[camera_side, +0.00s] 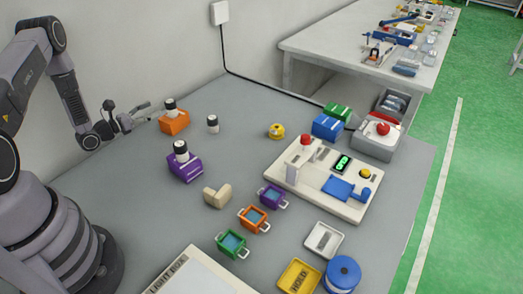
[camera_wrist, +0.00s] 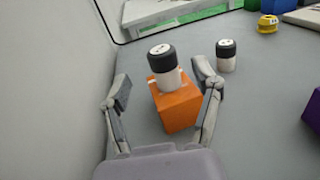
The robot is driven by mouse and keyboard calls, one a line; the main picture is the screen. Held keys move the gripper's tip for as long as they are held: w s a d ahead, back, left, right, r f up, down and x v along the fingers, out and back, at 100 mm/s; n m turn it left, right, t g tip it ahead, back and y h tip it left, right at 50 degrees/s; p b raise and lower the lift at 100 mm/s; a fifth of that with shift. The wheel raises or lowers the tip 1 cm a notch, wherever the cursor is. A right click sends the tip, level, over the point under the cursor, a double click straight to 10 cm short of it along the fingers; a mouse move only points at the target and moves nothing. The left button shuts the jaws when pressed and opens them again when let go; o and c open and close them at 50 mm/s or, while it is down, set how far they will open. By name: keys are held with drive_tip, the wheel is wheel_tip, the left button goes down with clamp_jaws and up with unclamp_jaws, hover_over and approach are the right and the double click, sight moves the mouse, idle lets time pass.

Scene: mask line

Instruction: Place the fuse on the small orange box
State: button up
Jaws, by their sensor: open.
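The small orange box (camera_side: 174,124) stands at the back left of the table. A fuse, a white cylinder with a black cap (camera_side: 170,107), stands upright on it. In the wrist view the orange box (camera_wrist: 180,108) and its fuse (camera_wrist: 163,68) appear between my two spread fingers. My gripper (camera_side: 148,111) is open and empty, just left of the box in the side view; whether a finger touches the box is unclear. It also shows in the wrist view (camera_wrist: 163,82). Another similar fuse (camera_side: 212,124) stands upright on the bare table to the right of the box.
A purple box (camera_side: 185,169) with a similar fuse on top stands in front of the orange box. A beige L-shaped piece (camera_side: 217,195) and small pots lie further forward. A wall runs behind.

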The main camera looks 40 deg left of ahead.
drive_tip(key=s+d+r+m+g+h, duration=0.2)
drive_tip(key=d+r+m+g+h, duration=0.35)
drive_tip(key=d+r+m, duration=0.45)
drive_tip(key=s+d+r+m+g+h, duration=0.2)
drive_tip(key=d+r+m+g+h, duration=0.45)
drive_tip(key=d+r, duration=0.55)
drive_tip(key=s+d+r+m+g+y, duration=0.25)
drive_tip(key=s+m+y, duration=0.2)
drive_tip(key=s, duration=0.25)
drive_tip(key=s+d+r+m+g+y, duration=0.2)
drive_tip(key=s+r+m+g+y, duration=0.15)
drive_tip(key=s+m, duration=0.3)
drive_tip(key=s+a+r+m+t+y, duration=0.4)
drive_tip(key=s+r+m+t+y, duration=0.1)
drive_tip(key=s+m+t+y, duration=0.1)
drive_tip(key=s+y, duration=0.1)
drive_tip(key=s, duration=0.1)
drive_tip(key=shift+s, duration=0.35)
